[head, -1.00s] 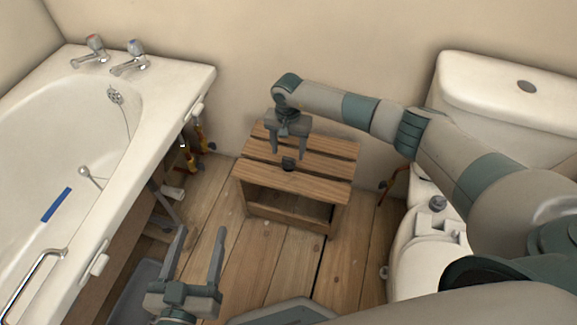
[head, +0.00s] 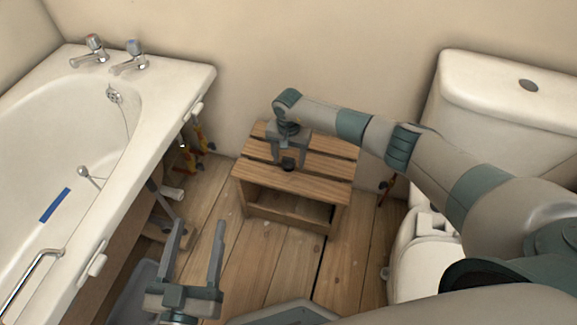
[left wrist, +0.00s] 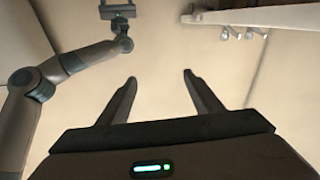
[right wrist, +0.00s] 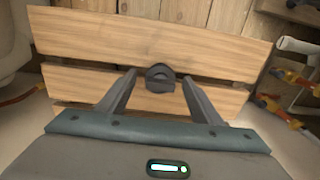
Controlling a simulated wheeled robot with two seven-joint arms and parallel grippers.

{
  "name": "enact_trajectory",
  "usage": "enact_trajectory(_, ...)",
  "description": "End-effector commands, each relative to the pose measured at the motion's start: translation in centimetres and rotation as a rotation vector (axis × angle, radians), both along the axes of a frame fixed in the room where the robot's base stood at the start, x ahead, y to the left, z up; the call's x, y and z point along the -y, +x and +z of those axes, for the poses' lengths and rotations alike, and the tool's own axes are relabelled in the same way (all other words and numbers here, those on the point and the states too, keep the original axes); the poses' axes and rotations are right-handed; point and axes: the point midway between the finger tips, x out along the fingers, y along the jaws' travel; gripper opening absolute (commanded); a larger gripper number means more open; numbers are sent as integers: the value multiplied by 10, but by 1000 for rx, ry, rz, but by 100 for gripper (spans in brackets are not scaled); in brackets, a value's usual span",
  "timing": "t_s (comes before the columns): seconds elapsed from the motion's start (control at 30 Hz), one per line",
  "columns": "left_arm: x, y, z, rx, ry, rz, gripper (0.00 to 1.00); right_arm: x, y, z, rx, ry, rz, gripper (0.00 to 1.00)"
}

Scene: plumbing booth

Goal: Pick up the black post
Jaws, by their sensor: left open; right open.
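The black post (head: 288,164) is a short dark cylinder standing on the slatted wooden stool (head: 261,181). In the right wrist view the post (right wrist: 160,78) stands on the middle slat, with its top between the fingertips. My right gripper (head: 289,160) is open and points down over the stool, its fingers on either side of the post with gaps showing. In the right wrist view my right gripper (right wrist: 158,78) holds nothing. My left gripper (head: 198,226) is open and empty, low in front of the stool near the bathtub. It also shows open in the left wrist view (left wrist: 160,76).
The white bathtub (head: 150,130) with two taps is on the left. The toilet cistern (head: 500,110) and bowl stand at the right. Pipes with orange and yellow parts (right wrist: 282,108) lie beside the stool.

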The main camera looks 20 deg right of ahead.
Motion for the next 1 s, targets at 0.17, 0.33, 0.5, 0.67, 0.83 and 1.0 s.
enact_trajectory(0.17,0,0,0,0,0,0,60,0,0,0,0,0,0,50)
enact_trajectory(0.33,0,0,1,1,0,0,60,0,0,0,0,0,0,14)
enact_trajectory(0.5,0,0,1,1,0,0,60,0,0,0,0,0,0,14)
enact_trajectory(0.67,0,0,1,0,0,0,60,0,0,1,0,0,0,14)
enact_trajectory(0.83,0,0,-2,-16,4,-2,60,0,0,3,0,0,0,14)
enact_trajectory(1.0,-4,1,-15,-81,27,2,60,0,0,9,1,-1,0,14)
